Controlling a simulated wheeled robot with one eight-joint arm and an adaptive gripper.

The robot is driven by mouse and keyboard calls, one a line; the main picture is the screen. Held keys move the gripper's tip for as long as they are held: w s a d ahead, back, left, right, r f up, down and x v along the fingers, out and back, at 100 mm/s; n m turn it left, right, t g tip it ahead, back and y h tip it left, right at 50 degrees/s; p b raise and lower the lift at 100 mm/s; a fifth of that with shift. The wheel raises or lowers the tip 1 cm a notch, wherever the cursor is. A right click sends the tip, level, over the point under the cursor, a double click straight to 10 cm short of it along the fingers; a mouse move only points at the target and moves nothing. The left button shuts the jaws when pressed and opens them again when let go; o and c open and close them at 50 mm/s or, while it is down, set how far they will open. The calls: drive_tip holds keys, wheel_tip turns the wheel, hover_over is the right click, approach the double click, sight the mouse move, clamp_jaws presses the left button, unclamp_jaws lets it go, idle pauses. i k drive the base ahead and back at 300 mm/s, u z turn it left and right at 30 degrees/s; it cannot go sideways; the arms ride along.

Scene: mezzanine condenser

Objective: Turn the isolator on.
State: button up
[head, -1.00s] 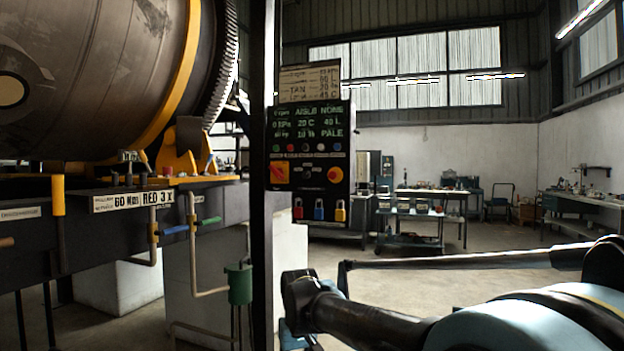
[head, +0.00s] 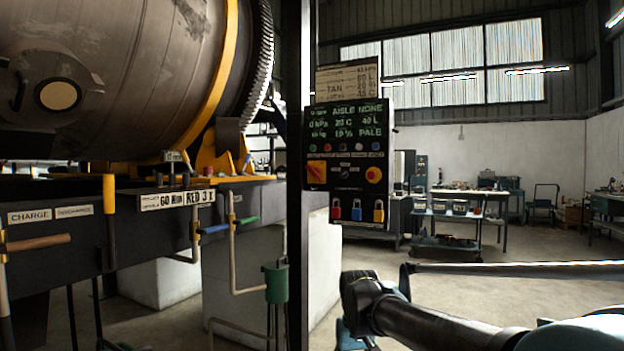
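The control panel (head: 348,210) is a dark upright board just right of a black post. On its left side is a red and orange square switch (head: 316,173), which looks like the isolator; its handle position is too small to read. Red, blue and yellow padlocks (head: 354,210) hang along the bottom of the panel. My arm crosses the lower right, below and in front of the panel, apart from it. I see no gripper fingers.
A large drum (head: 110,75) on a dark frame fills the left, with valve handles and pipes along its front. The black post (head: 297,120) stands beside the panel's left edge. A trolley (head: 445,228) and benches stand farther back; open floor lies to the right.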

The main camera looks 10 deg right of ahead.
sight(315, 173)
drive_tip(key=u, duration=2.05)
drive_tip(key=k, duration=0.85)
drive_tip(key=z, duration=0.95)
drive_tip(key=i, duration=1)
drive_tip(key=u, duration=0.05)
